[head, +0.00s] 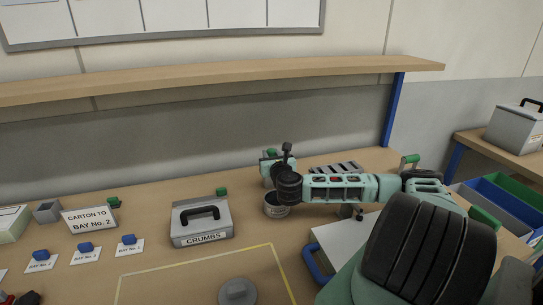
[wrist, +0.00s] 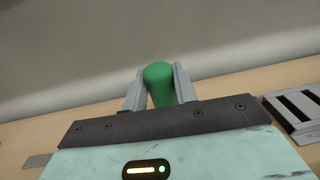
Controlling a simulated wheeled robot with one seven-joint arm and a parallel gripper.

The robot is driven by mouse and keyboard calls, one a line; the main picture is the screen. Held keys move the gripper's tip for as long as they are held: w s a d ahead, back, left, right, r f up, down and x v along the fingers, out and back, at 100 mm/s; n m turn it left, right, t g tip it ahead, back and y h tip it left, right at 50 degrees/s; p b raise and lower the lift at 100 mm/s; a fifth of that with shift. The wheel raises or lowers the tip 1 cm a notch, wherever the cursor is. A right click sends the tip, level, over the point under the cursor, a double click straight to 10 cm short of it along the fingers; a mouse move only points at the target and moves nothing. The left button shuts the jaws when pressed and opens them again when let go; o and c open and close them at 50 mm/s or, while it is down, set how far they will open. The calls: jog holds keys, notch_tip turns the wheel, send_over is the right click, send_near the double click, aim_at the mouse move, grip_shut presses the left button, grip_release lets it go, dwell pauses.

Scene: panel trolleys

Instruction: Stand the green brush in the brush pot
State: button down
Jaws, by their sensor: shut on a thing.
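The green brush (wrist: 159,82) is between the two fingers of my gripper (wrist: 157,88) in the wrist view, its rounded green end showing. The brush's lower part is hidden. A round grey pot (head: 276,211), seemingly the brush pot, stands on the bench just below my gripper in the picture. Its opening is partly covered by my arm. I cannot tell whether the brush is over the pot or behind it.
A grey CRUMBS box (head: 202,228) with a black handle stands left of the pot. A slotted grey rack (head: 335,168) lies behind my arm; it also shows in the wrist view (wrist: 298,112). A wooden shelf (head: 220,77) runs above the bench. Several blue-knobbed cards lie left.

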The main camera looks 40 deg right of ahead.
jog(key=shift+f+b, duration=0.4)
jog(key=shift+f, duration=0.2)
jog(key=c, duration=1)
grip_release()
jog(key=shift+c, duration=0.2)
jog(key=b+v, duration=0.2)
jog(key=v, duration=0.8)
jog(key=shift+s+a+f+b, duration=0.15)
jog(key=shift+s+b, duration=0.05)
jog(key=shift+b, duration=0.15)
jog(key=p+v, duration=0.1)
jog(key=v, duration=0.1)
jog(key=r+p+v, duration=0.1)
jog(key=v, duration=0.1)
jog(key=shift+s+a+p, duration=0.1)
jog(key=shift+s+p, duration=0.2)
jog(key=shift+s, duration=0.1)
jog(key=shift+s+a+f+p, duration=0.15)
jog(key=shift+s+a+p, duration=0.15)
jog(key=shift+s+p, duration=0.25)
jog(key=shift+s+a+f+p, duration=0.15)
jog(key=shift+s+a+p, duration=0.2)
jog(key=shift+p, duration=0.3)
jog(key=shift+d, duration=0.1)
